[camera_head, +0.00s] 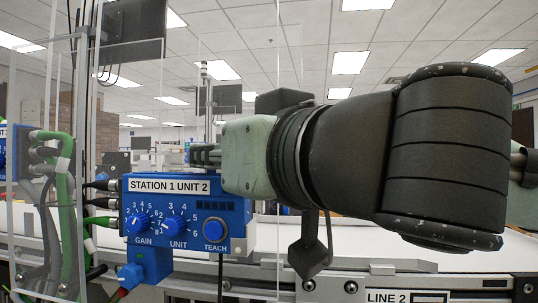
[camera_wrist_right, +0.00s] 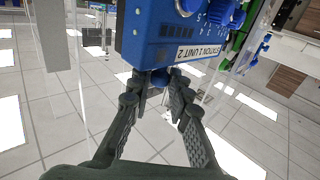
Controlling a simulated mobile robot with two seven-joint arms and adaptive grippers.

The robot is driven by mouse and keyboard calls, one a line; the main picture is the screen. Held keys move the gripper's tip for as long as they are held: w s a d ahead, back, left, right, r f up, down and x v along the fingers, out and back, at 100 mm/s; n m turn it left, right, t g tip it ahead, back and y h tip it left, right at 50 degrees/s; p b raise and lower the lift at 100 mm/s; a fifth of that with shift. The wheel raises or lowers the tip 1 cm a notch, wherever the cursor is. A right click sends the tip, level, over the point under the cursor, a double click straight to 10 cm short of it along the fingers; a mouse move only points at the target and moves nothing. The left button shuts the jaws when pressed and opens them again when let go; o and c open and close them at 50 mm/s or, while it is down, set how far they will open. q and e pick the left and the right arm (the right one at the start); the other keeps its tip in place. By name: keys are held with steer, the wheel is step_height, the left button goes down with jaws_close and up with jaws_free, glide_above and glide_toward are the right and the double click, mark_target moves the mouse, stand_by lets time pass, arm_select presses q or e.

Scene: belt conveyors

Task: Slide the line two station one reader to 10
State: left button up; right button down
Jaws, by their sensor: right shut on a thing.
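The reader is a blue box (camera_head: 180,215) labelled "STATION 1 UNIT 2", on the left of the head view. Its face has GAIN and UNIT dials and a TEACH knob. It sits on a blue mount (camera_head: 152,265). My right gripper (camera_head: 205,155) reaches in from the right, just above the box's top edge. The fingertips are partly hidden. I see no readable position scale. My left gripper is out of view.
Cables plug into the box's left side, near green hoses (camera_head: 62,165). Clear panels and posts stand around it. A white conveyor belt (camera_head: 370,262) runs behind, above a rail with a "LINE 2" plate (camera_head: 405,297). A dark screen (camera_head: 135,30) hangs upper left.

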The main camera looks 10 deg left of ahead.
steer(key=shift+f, duration=0.3)
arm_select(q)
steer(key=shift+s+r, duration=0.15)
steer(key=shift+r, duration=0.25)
arm_select(e)
steer(key=c, duration=1.7)
jaws_free()
steer(key=shift+c, duration=0.2)
steer(key=shift+s, duration=0.1)
steer(key=v, duration=0.7)
steer(key=shift+d, duration=0.15)
steer(key=shift+s, duration=0.15)
